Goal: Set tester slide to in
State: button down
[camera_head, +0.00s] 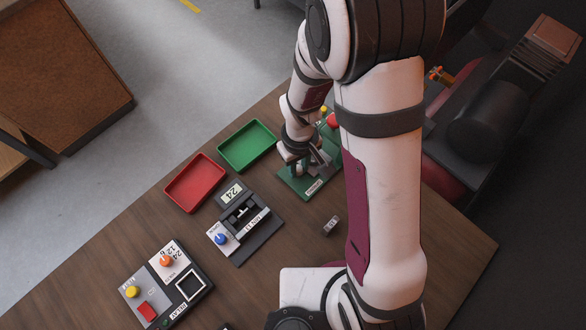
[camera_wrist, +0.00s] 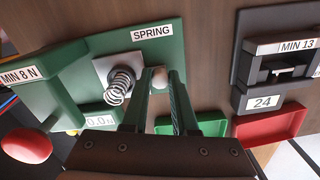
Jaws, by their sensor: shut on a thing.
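The spring tester is a green unit (camera_wrist: 72,62) with labels "SPRING" and "MIN 8 N", and it also shows under my gripper in the head view (camera_head: 292,186). A metal coil spring (camera_wrist: 120,86) sits against a grey plate on it, beside my left finger. A display (camera_wrist: 100,121) on the tester, partly hidden, seems to read 0.0. My gripper (camera_wrist: 157,84) is shut on a pale rounded knob (camera_wrist: 158,78), which appears to be the tester slide's handle. The fingers hide most of the slide, so its exact position is unclear. In the head view my gripper (camera_head: 302,162) is partly covered by my arm.
A red tray (camera_head: 167,192) and a green tray (camera_head: 221,152) lie left of the tester. A dark device with a blue knob (camera_head: 221,239) and a relay box (camera_head: 183,308) stand nearer. A small grey block (camera_head: 331,225) lies on the wooden table (camera_head: 290,255). A red button (camera_wrist: 27,143) is near the tester.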

jog(key=shift+w+d, duration=0.8)
jog(key=c, duration=1)
grip_release()
jog(key=shift+r, duration=0.1)
notch_tip(320, 180, up, 16)
jog(key=shift+f, duration=0.2)
jog(key=shift+o, duration=0.3)
